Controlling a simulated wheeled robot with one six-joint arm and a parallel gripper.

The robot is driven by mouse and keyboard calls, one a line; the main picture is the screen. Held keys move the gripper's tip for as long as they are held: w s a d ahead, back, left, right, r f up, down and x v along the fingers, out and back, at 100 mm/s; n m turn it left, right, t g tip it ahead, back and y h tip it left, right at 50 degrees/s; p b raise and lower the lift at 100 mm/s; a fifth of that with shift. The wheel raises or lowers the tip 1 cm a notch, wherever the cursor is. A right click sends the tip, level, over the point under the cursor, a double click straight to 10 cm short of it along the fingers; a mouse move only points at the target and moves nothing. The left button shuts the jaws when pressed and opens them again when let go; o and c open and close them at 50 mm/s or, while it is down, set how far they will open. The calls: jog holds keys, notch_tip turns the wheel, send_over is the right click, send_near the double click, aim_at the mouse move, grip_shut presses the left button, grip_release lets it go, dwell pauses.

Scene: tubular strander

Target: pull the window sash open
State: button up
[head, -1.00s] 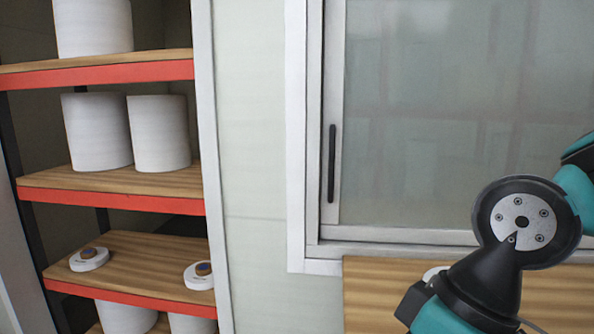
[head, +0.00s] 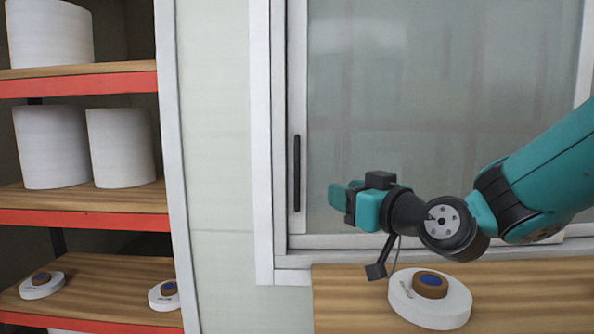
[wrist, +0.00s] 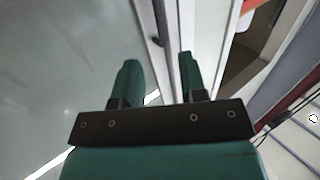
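The window sash (head: 440,110) is a frosted pane in a light frame, with a dark vertical bar handle (head: 297,172) on its left stile. The sash sits against the left side of the window frame. My gripper (head: 338,204) is in front of the lower left of the pane, to the right of and a little below the handle, pointing left. In the wrist view my gripper (wrist: 158,75) has its two green fingers apart with nothing between them. The handle (wrist: 160,20) shows there beyond the fingertips, apart from them and partly cut off at the top edge.
A wooden counter (head: 340,300) below the window holds a white round item with a brown and blue top (head: 430,298). A shelf rack with red edges (head: 80,220) on the left holds white cylinders (head: 120,148) and similar round items. The wall between is bare.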

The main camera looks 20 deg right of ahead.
aim_at(299, 177)
jog(key=p+x, duration=1.5)
jog(key=shift+w+d+r+p, duration=0.1)
jog(key=shift+d+r+p, duration=0.1)
jog(key=shift+r+p, duration=0.1)
jog(key=shift+w+a+f+p, duration=0.15)
jog(key=shift+w+f+p, duration=0.15)
jog(key=shift+w, duration=0.3)
jog(key=shift+c, duration=0.2)
grip_shut()
